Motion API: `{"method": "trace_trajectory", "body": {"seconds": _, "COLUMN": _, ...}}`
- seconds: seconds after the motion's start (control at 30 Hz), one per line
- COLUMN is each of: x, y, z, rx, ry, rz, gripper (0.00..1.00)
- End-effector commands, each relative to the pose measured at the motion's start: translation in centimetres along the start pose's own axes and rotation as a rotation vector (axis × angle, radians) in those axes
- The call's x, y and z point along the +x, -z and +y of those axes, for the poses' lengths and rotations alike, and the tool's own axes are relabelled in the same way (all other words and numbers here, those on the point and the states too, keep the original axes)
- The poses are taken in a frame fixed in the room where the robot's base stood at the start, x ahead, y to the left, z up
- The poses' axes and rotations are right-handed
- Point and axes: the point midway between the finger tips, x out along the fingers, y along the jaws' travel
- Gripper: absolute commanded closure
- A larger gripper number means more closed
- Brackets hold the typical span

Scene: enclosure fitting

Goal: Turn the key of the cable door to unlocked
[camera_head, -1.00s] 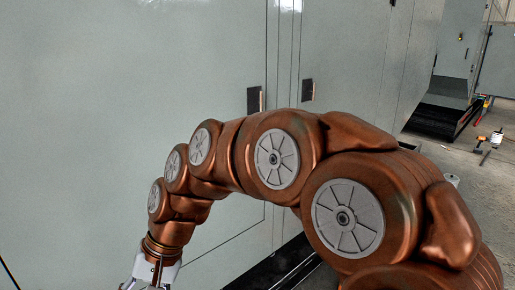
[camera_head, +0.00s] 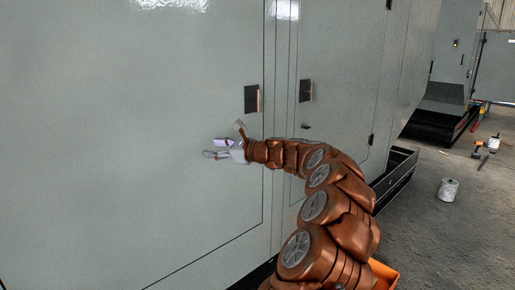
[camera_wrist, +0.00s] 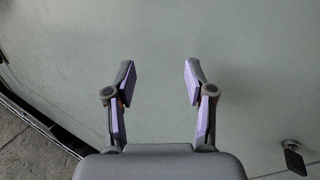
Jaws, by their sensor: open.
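My gripper (camera_head: 212,148) is open and empty in front of the left grey door panel (camera_head: 120,150), pointing left. In the wrist view my gripper (camera_wrist: 160,78) has its two purple-lined fingers spread, with only bare grey panel between them. A small dark fitting (camera_head: 305,126), perhaps a key, is on the right door below its black handle (camera_head: 306,90). A dark flat piece on a round mount (camera_wrist: 293,158) is at the wrist view's lower right, outside the fingers; I cannot tell whether it is a key or handle. No lock position can be read.
Another black handle (camera_head: 252,98) is just above my wrist on the left door. A dark plinth (camera_head: 397,175) runs along the cabinet foot. A white can (camera_head: 448,189) and tools (camera_head: 487,145) are on the floor at right. The left panel is mostly clear.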

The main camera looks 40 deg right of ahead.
Motion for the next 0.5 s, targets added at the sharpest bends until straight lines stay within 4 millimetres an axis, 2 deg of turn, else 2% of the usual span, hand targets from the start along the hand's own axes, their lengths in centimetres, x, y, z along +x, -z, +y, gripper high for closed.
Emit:
{"method": "trace_trajectory", "body": {"seconds": 0.03, "x": -1.6, "y": 2.2, "z": -3.0, "rx": 0.057, "ry": 0.074, "rz": 0.0, "gripper": 0.46}}
{"method": "trace_trajectory", "body": {"seconds": 0.1, "x": -3.9, "y": 4.6, "z": -6.5, "rx": 0.137, "ry": 0.163, "rz": -0.008, "gripper": 0.46}}
{"method": "trace_trajectory", "body": {"seconds": 0.2, "x": -7.1, "y": 7.3, "z": -10.5, "rx": 0.22, "ry": 0.27, "rz": -0.02, "gripper": 0.46}}
{"method": "trace_trajectory", "body": {"seconds": 0.33, "x": -10.2, "y": 9.8, "z": -13.4, "rx": 0.294, "ry": 0.361, "rz": -0.033, "gripper": 0.46}}
{"method": "trace_trajectory", "body": {"seconds": 0.5, "x": -11.7, "y": 10.8, "z": -14.9, "rx": 0.325, "ry": 0.406, "rz": -0.041, "gripper": 0.46}}
